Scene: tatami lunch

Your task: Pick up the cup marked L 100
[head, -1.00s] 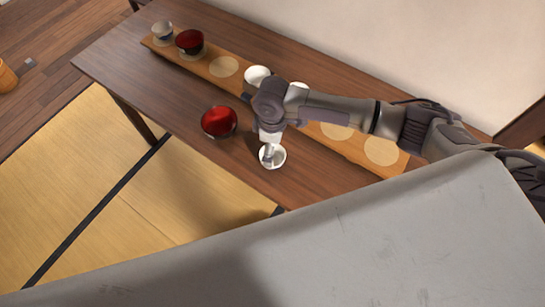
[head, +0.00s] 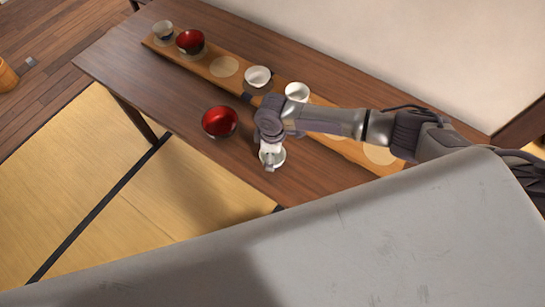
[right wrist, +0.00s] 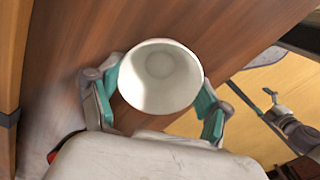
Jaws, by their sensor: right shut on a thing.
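A white cup (head: 281,160) is at the front edge side of the brown table in the head view, partly hidden by my right gripper (head: 270,153). In the right wrist view, the white cup (right wrist: 161,78) fills the space between the teal pads of my right gripper (right wrist: 160,98), which is shut on it. I look into its empty inside. No mark can be read on it, and I cannot tell whether it touches the table. A grey jointed part at the right of the wrist view looks like my left gripper (right wrist: 270,100); its jaws are unclear.
The table (head: 130,65) also bears a red bowl (head: 219,121) left of my right gripper. A long wooden board (head: 206,64) behind holds two white cups (head: 258,77) (head: 297,92), another red bowl (head: 190,40) and a small cup (head: 163,30). Tatami (head: 90,170) lies in front.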

